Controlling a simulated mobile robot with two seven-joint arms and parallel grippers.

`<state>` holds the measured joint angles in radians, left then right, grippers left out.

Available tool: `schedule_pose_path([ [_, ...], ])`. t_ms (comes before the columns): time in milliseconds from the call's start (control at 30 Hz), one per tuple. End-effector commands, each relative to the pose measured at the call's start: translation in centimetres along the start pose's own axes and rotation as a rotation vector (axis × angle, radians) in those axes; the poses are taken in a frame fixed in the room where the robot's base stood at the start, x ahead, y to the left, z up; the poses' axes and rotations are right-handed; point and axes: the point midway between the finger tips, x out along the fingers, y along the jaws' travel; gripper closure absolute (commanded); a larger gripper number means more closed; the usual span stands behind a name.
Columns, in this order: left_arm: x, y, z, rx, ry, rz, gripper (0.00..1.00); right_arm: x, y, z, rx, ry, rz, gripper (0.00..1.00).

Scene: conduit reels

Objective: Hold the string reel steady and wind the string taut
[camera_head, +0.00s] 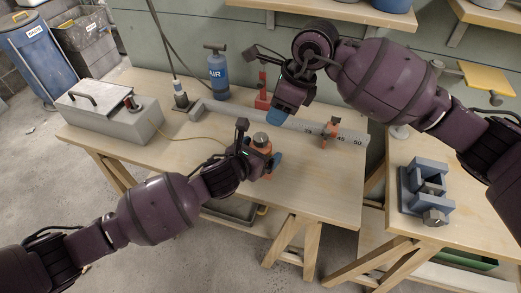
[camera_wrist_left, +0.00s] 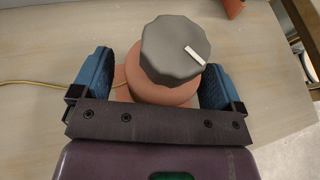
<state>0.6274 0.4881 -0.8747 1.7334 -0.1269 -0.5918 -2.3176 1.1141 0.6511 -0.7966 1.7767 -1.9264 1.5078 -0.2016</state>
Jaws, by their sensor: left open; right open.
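The string reel (camera_head: 261,142) is orange with a grey knob on top and stands upright on the workbench. In the left wrist view the grey knob (camera_wrist_left: 176,50) has a white mark and sits above the orange body (camera_wrist_left: 160,92). My left gripper (camera_head: 262,160) is open, its blue fingers on either side of the reel; contact is unclear. A yellow string (camera_head: 195,138) runs left from the reel toward the grey box, with a slight curve; it also shows in the left wrist view (camera_wrist_left: 35,84). My right gripper (camera_head: 279,114) is open and empty above the bench, behind the reel.
A grey box (camera_head: 110,118) with a handle sits at the bench's left. A long grey ruled bar (camera_head: 225,112) with an orange clamp (camera_head: 330,130) lies behind the reel. A blue AIR bottle (camera_head: 217,70) and a red tool (camera_head: 262,95) stand behind. Bare bench lies right of the reel.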

Motion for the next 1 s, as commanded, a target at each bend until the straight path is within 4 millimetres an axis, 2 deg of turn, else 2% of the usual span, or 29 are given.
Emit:
schedule_pose_path([
  [367, 0.43, 0.0, 0.03, 0.001, -0.001, 0.0, 0.07, -0.01, 0.0, 0.0, 0.0, 0.0, 0.0, 0.57],
  [767, 0.41, 0.0, 0.0, 0.0, 0.0, 0.0, 0.66, 0.0, 0.0, 0.0, 0.0, 0.0, 0.0, 0.57],
  [967, 0.41, 0.0, -0.01, 0.0, 0.0, 0.0, 0.66, 0.0, 0.0, 0.0, 0.0, 0.0, 0.0, 0.57],
  [1000, 0.41, 0.0, -0.01, 0.0, 0.0, 0.0, 0.66, 0.0, 0.0, 0.0, 0.0, 0.0, 0.0, 0.54],
])
